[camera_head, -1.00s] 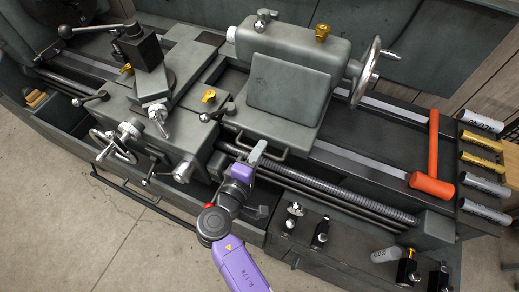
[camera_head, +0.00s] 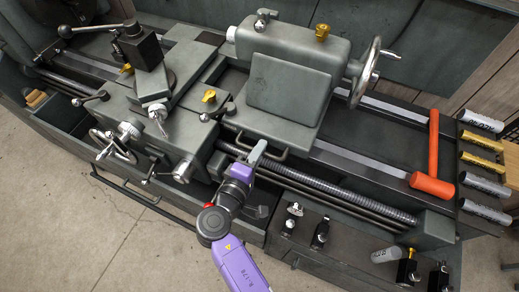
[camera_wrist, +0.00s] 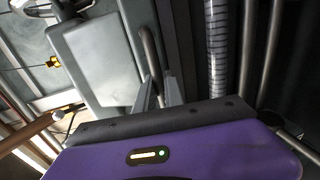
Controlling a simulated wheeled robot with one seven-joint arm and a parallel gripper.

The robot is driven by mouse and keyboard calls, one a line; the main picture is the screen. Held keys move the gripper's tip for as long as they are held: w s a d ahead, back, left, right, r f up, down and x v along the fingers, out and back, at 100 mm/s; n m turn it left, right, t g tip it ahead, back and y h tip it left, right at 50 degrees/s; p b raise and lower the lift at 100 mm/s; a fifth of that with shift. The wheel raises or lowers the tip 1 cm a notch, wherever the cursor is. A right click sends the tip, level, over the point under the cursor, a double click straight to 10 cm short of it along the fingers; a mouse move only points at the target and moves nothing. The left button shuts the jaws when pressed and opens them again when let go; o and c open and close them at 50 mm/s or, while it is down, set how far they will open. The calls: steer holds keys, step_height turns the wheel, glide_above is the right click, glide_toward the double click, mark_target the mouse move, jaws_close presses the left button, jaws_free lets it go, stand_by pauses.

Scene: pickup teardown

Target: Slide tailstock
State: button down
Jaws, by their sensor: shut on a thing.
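In the wrist view my gripper's fingers (camera_wrist: 159,96) lie on both sides of the handle (camera_wrist: 150,52), with the tailstock's flat front plate (camera_wrist: 93,57) to the left. The exact contact is partly hidden.
The carriage and tool post (camera_head: 155,85) stand close left of the tailstock. An orange hammer (camera_head: 432,160) lies across the bed's right end. Bare rails (camera_head: 350,160) show right of the tailstock. The lead screw (camera_head: 330,188) runs below, above a ledge with small tool holders (camera_head: 320,232).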

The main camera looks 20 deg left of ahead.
steer(key=shift+a+b, duration=0.5)
steer(key=shift+a, duration=0.3)
steer(key=c, duration=1.5)
jaws_free()
steer(key=shift+s, duration=0.1)
steer(key=shift+d, duration=0.1)
steer(key=b+v, duration=0.1)
steer(key=v, duration=0.6)
steer(key=shift+s, duration=0.4)
